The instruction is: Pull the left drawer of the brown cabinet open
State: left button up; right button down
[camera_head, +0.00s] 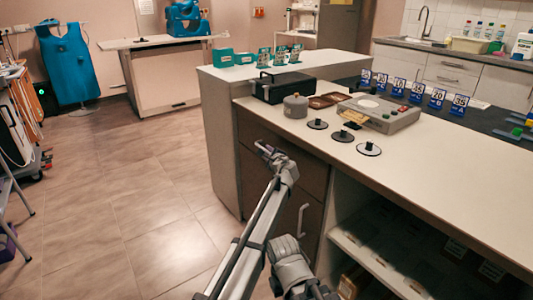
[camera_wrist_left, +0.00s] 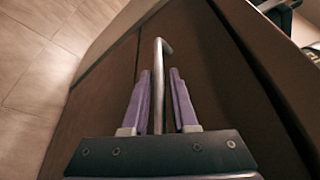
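The brown cabinet (camera_head: 312,178) sits under the pale counter, and its drawer front looks closed. My left gripper (camera_head: 266,150) is at the upper part of the brown front. In the left wrist view, a metal bar handle (camera_wrist_left: 158,70) lies between the two purple fingers of my left gripper (camera_wrist_left: 160,90). The fingers are apart, with a gap on each side of the bar. The drawer front (camera_wrist_left: 185,50) is dark brown behind it. Another handle (camera_head: 301,220) shows lower right.
The counter (camera_head: 420,155) holds a black box (camera_head: 283,88), a grey pot (camera_head: 295,106), a grey device (camera_head: 380,113) and several black discs. An open shelf (camera_head: 375,262) is right of the brown front. The tiled floor (camera_head: 140,200) to the left is clear.

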pick_arm(q)
grip_shut()
dwell(1.2)
